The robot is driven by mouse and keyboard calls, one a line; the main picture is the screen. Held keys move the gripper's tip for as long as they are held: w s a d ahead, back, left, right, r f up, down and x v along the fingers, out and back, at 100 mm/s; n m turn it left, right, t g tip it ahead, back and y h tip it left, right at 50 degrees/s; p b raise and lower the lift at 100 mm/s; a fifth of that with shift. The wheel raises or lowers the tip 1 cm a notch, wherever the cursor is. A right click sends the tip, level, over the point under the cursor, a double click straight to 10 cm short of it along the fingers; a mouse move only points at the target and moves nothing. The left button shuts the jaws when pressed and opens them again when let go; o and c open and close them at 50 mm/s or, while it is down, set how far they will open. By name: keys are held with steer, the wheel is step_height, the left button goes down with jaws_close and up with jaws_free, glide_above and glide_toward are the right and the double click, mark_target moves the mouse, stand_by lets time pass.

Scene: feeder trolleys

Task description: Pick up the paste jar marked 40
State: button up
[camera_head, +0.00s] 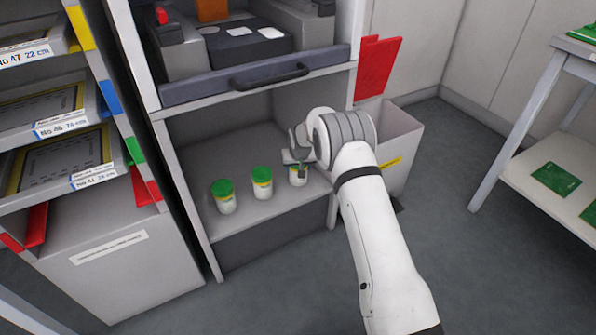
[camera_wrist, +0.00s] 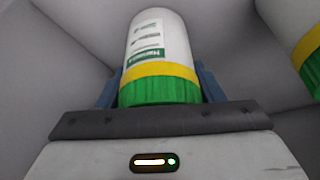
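Three white paste jars with green lids and yellow bands stand in a row on a grey shelf: a left jar (camera_head: 224,197), a middle jar (camera_head: 262,183) and a right jar (camera_head: 296,177). I cannot read a number 40 on any. My gripper (camera_head: 299,165) is at the right jar and partly hides it. In the wrist view this jar (camera_wrist: 160,50) lies between the two bluish fingers of my gripper (camera_wrist: 160,88), which flank its lid closely. Whether they press on it I cannot tell. The jar appears to stand on the shelf.
A drawer with a dark handle (camera_head: 270,77) is above the jars, and the cabinet's side walls bound the bay. A grey bin (camera_head: 402,145) and red panel (camera_head: 377,66) are to the right. Another jar (camera_wrist: 308,58) shows at the wrist view's right edge.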

steer(key=c, duration=0.7)
steer(key=shift+c, duration=0.9)
steer(key=shift+r, duration=0.1)
